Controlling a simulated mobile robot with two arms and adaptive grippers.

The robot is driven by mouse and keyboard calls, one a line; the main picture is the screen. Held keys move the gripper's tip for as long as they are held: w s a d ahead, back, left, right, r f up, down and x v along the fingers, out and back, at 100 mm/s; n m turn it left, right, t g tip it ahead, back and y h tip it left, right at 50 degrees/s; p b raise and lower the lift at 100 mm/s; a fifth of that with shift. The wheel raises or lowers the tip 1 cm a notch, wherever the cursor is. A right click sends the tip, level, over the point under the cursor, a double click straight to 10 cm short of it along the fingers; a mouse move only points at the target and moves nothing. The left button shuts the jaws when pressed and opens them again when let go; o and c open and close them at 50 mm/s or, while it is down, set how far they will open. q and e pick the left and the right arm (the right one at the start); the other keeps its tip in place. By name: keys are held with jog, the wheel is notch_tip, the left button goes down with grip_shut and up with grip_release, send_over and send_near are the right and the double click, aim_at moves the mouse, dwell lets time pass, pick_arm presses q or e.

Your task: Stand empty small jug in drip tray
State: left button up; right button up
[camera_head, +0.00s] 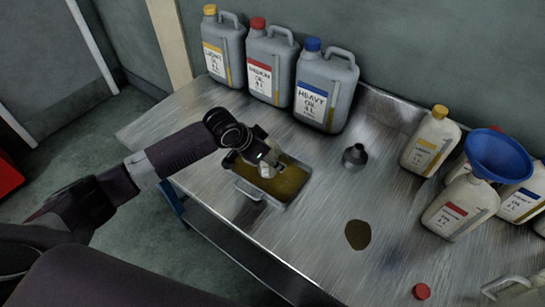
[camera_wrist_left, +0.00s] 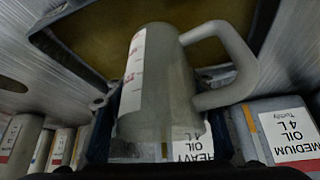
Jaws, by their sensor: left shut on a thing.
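My left gripper (camera_head: 262,150) comes in from the left over the drip tray (camera_head: 246,190). It is shut on the small jug (camera_wrist_left: 165,85), a pale, translucent jug with a printed scale and a looped handle. In the head view the jug (camera_head: 268,166) is a small pale shape over the tray, mostly hidden by my gripper. I cannot tell whether the jug touches the tray floor. My right gripper is not in view.
Three big cans, light (camera_head: 224,50), medium (camera_head: 271,65) and heavy (camera_head: 325,90), stand behind the tray. Smaller cans and a blue funnel (camera_head: 499,155) crowd the right.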

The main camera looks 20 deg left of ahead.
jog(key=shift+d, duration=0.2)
pick_arm(q)
jog(key=o, duration=1.2)
jog(key=shift+f, duration=0.15)
jog(key=shift+c, duration=0.2)
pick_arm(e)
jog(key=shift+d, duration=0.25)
pick_arm(q)
jog(key=shift+r, duration=0.25)
jog(key=v, duration=1.2)
jog(key=shift+b, duration=0.45)
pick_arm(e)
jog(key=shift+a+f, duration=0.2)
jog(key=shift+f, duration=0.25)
pick_arm(q)
jog(key=shift+f, duration=0.1)
